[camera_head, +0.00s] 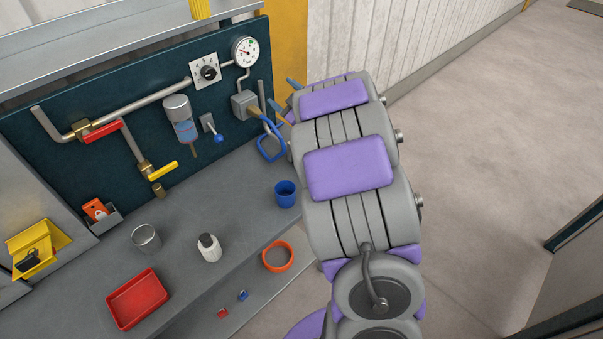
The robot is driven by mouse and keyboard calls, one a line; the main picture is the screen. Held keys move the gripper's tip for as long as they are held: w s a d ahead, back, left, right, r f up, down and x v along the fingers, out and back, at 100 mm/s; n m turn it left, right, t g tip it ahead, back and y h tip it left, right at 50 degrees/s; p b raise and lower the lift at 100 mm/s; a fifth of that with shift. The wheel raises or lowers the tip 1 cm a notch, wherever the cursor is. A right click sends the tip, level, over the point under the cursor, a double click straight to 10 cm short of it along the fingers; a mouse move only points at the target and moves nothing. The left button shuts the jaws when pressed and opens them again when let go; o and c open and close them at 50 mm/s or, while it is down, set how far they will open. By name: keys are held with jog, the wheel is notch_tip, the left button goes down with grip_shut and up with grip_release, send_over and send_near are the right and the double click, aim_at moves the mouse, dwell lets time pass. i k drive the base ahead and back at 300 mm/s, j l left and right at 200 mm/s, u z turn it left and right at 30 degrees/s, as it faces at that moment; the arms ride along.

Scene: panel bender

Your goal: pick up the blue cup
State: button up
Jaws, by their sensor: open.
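The blue cup (286,194) stands upright on the grey bench top, near its right end. Its open top faces up and it looks empty. My arm rises just to the right of the cup and reaches past it toward the back panel. My gripper (289,101) is at the far end of the arm, beyond and above the cup and apart from it. It is open, and most of it is hidden behind my arm links. I cannot see anything held in it.
Open floor (490,130) lies right.

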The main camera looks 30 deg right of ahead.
aim_at(285, 190)
jog(key=z, duration=0.6)
jog(key=k+l+z, duration=0.15)
jog(key=l+z, duration=0.2)
jog(key=k+l+z, duration=0.15)
jog(key=l+z, duration=0.2)
